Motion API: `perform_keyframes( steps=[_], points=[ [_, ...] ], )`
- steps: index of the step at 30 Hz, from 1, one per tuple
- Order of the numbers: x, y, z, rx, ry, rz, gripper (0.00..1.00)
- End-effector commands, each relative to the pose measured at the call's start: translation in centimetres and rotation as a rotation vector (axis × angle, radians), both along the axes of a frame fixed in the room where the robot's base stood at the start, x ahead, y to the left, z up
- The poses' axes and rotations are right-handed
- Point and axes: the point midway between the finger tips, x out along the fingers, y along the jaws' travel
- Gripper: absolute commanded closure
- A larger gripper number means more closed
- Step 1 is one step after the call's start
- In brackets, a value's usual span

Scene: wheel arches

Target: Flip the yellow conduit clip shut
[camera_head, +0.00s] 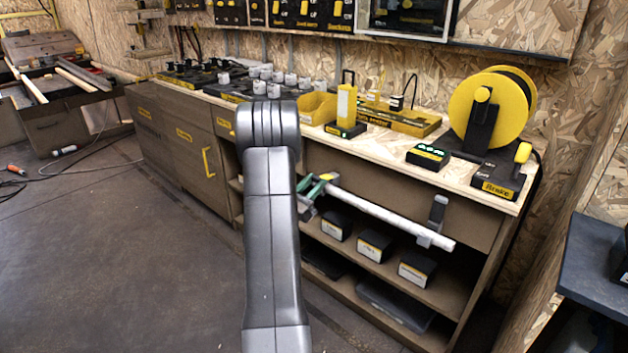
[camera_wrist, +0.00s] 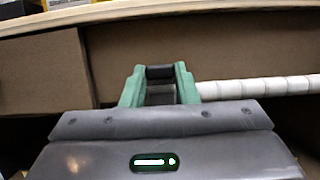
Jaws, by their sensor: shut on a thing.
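A small yellow piece, which looks like part of the yellow conduit clip (camera_head: 328,176), shows beside my gripper at the left end of a pale conduit (camera_head: 385,213) in the head view. My gripper (camera_head: 311,190) has green fingers and is at that end, in front of the bench. In the wrist view my gripper (camera_wrist: 160,84) has its fingers on either side of a dark piece, with the conduit (camera_wrist: 258,86) running off to the right. The fingers hide most of the clip, and I cannot tell how far its flap is turned.
A grey clip (camera_head: 436,222) with a raised flap is at the conduit's right end. Black boxes (camera_head: 375,246) stand on the shelf below. The bench top (camera_head: 375,140) above carries a yellow reel (camera_head: 487,104) and several tools.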

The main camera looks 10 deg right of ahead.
Motion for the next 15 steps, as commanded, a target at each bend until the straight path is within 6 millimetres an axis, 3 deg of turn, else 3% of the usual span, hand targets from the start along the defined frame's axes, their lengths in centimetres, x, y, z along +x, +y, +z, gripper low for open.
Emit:
perform_keyframes(
  steps=[15],
  points=[
    [0.04,0.00,-0.95,-0.106,-0.083,0.000,0.95]
  ],
)
